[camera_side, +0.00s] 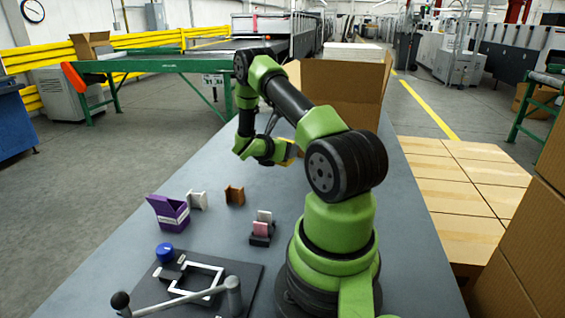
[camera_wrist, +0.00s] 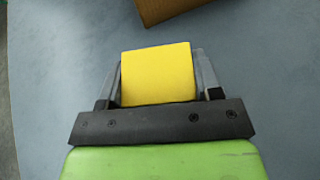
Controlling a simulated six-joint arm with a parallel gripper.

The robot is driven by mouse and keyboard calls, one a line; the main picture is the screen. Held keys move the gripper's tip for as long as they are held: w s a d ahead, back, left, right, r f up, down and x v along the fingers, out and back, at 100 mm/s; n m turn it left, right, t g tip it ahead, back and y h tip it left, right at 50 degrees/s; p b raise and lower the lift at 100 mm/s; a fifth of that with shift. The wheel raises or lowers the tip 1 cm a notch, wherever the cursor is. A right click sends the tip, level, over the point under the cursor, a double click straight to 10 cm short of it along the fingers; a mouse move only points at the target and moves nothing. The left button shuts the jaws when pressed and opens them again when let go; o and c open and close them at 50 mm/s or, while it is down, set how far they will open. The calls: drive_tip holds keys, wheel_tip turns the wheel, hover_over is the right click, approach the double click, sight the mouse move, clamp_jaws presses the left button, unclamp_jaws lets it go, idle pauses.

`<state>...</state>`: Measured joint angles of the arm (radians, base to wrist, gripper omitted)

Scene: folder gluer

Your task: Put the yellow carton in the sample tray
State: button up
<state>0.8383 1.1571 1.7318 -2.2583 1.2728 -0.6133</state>
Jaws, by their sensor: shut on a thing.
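The yellow carton (camera_wrist: 157,75) is held between the two fingers of my gripper (camera_wrist: 158,82), which is shut on it. In the side view the carton (camera_side: 290,152) shows only as a small yellow patch, partly hidden by my arm. It is above the grey table, in front of the big open cardboard box (camera_side: 342,88). Nothing is clearly marked as the sample tray. An open purple box (camera_side: 168,213) stands at the table's left, and a small black holder (camera_side: 259,240) with a pink and a white piece stands nearer my base.
A white carton (camera_side: 197,200) and a brown carton (camera_side: 234,194) stand right of the purple box. A black plate (camera_side: 190,288) with a white frame, lever and blue cap lies at the front. A brown edge (camera_wrist: 165,8) shows beyond the carton.

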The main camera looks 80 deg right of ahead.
wheel_tip(320, 180, up, 4)
drive_tip(key=shift+w+r, duration=0.1)
drive_tip(key=w+a+r+n+t+h, duration=0.1)
drive_tip(key=w+a+r+n+t, duration=0.15)
drive_tip(key=w+a, duration=0.5)
drive_tip(key=w+a+r+n+t, duration=0.1)
drive_tip(key=w+a+n+t, duration=0.25)
drive_tip(key=w+a, duration=0.35)
drive_tip(key=a+r+n+t+y, duration=0.1)
drive_tip(key=a+r+n+t, duration=0.1)
drive_tip(key=a, duration=0.9)
drive_tip(key=a+r+n+t+y, duration=0.1)
drive_tip(key=a+n+t, duration=0.3)
drive_tip(key=a, duration=0.8)
drive_tip(key=shift+a+r+t+y, duration=0.25)
drive_tip(key=shift+r+t+y, duration=0.15)
drive_tip(key=shift+r+t, duration=0.4)
drive_tip(key=shift+a, duration=0.1)
